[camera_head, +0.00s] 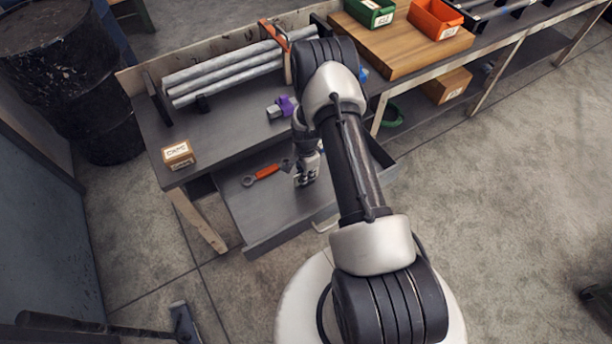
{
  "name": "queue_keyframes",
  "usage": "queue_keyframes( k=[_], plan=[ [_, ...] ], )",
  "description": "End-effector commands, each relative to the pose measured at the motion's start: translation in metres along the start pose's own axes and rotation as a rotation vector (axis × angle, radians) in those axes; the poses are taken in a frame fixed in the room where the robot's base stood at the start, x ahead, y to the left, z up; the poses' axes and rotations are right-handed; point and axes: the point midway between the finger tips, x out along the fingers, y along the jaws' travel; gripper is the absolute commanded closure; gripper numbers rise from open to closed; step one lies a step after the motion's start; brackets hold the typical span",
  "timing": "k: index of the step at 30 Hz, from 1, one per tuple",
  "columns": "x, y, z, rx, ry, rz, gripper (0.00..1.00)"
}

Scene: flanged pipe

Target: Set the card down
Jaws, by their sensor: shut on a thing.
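My gripper (304,178) hangs low over the open drawer (265,222) at the front of the workbench. It is shut on the card, of which at most a small pale bit shows at the fingertips. The fingers and my arm hide most of it. I cannot tell whether the card touches the drawer floor.
A wrench with an orange handle (267,172) lies in the drawer, left of my gripper. A small labelled box (178,155), a purple-and-grey part (281,108) and grey pipes (222,77) are on the bench (215,124). The drawer's front left is clear.

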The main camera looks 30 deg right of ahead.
Motion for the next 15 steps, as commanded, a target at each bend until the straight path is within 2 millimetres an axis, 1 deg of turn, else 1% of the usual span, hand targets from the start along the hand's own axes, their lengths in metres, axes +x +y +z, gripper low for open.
queue_keyframes(
  k=[6,10,11,15],
  plan=[
    [-0.0012,-0.0012,-0.0004,0.000,0.001,-0.003,1.00],
    [0.0033,-0.0010,-0.0004,0.000,0.001,-0.002,1.00],
    [0.0034,-0.0009,-0.0003,0.000,0.001,-0.002,0.93],
    [0.0021,-0.0009,-0.0003,0.000,0.001,-0.002,0.84]
  ],
)
